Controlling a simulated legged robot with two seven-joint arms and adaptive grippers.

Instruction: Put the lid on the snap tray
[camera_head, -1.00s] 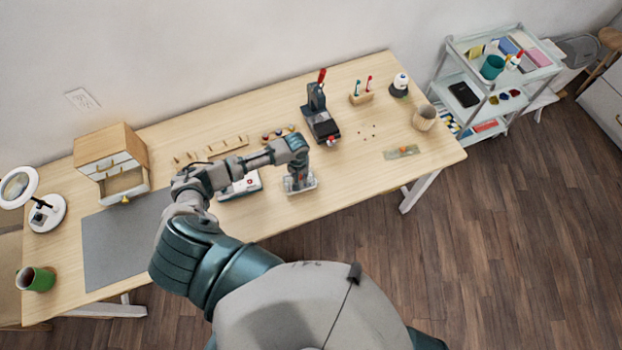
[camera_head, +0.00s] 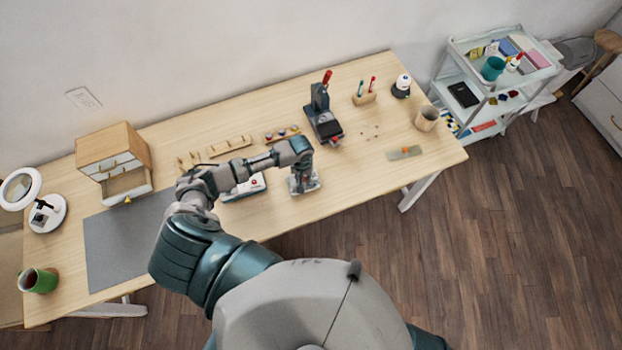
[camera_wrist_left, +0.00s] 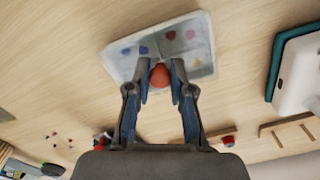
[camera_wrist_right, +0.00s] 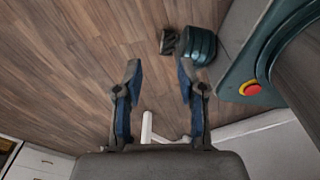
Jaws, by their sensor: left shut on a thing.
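The snap tray (camera_head: 318,184) is a small, clear tray near the front edge of the table. In the left wrist view the tray (camera_wrist_left: 122,72) holds small blue, red and pink pieces in its compartments. My left gripper (camera_head: 303,184) is directly over it, pointing down. In its wrist view the left gripper (camera_wrist_left: 158,74) is shut on a round red-orange knob (camera_wrist_left: 160,77). The knob appears to belong to a clear lid, whose edges I cannot make out against the tray. I cannot tell whether the lid touches the tray. My right gripper (camera_wrist_right: 155,75) is open and empty, over the floor.
A white and teal box (camera_head: 247,188) stands just left of the tray. Behind are a wooden rack (camera_head: 230,146) and a dark press with a red handle (camera_head: 322,120). A flat piece with an orange part (camera_head: 405,153) lies at right. Clear tabletop lies right of the tray.

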